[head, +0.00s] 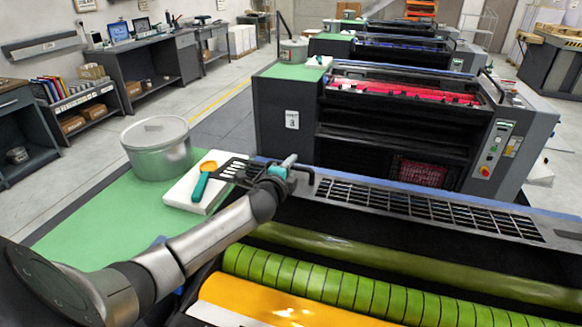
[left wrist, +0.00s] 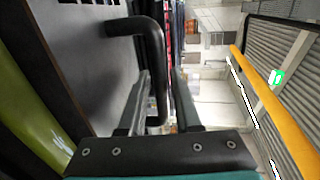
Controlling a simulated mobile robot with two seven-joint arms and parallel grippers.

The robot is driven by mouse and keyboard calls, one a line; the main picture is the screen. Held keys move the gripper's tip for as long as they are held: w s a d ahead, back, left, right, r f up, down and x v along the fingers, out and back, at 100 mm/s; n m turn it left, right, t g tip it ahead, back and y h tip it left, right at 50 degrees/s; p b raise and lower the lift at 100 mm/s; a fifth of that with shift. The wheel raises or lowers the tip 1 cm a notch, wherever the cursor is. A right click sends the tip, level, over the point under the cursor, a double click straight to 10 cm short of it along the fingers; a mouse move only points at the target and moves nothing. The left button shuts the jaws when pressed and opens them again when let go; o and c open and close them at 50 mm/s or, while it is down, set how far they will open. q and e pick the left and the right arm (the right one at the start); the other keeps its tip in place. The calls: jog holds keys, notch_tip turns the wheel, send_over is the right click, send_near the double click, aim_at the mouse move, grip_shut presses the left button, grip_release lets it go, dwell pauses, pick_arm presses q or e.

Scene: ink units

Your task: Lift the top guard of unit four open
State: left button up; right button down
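The nearest unit shows a dark top guard with a slotted grille (head: 430,207) along its far side, beyond its rollers. A black bent bar handle (head: 311,181) sticks up at the guard's left end. My left gripper (head: 292,165) is at this handle. In the left wrist view the handle (left wrist: 156,70) reaches down between the two fingers of my left gripper (left wrist: 160,102). The fingers stand apart, with a visible gap between the handle and the right-hand finger. I cannot tell whether the other finger touches it. My right gripper is not in view.
Green rollers (head: 300,280) and a yellow roller (head: 270,304) lie exposed in front of the guard. A metal can (head: 157,150) and a white block (head: 185,192) with a teal-handled scraper (head: 201,186) stand on the green left top. Unit 3 (head: 285,135) stands behind.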

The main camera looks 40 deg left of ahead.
pick_arm(q)
jog(key=v, duration=1.5)
jog(key=shift+s, duration=0.2)
jog(key=shift+f, duration=0.1)
